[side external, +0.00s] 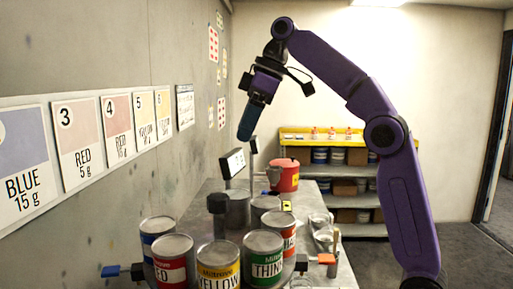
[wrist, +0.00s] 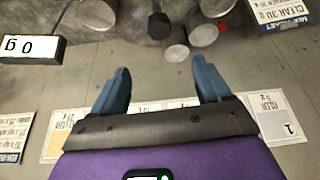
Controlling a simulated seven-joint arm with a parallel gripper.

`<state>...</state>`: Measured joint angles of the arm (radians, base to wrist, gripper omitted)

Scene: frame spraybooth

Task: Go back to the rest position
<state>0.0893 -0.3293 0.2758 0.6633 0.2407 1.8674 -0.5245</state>
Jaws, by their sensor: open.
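My gripper (side external: 246,130) hangs in the air above the grey bench (side external: 196,204), its blue fingers pointing down and slightly left. In the wrist view my gripper (wrist: 160,75) has its two blue fingers spread wide, with nothing between them. It is open and empty. Several labelled paint cans stand on the bench below, among them a yellow-labelled can (side external: 219,268), a red-labelled can (side external: 173,262) and a green-labelled thinner can (side external: 264,262). The gripper is well clear of them.
A scale display (side external: 232,163) stands on the bench below my gripper; in the wrist view the display (wrist: 30,48) reads 0 g. A red pot (side external: 286,176) and clear cups (side external: 325,238) stand nearby. Colour cards (side external: 77,142) line the left wall. A shelf (side external: 350,170) stands behind.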

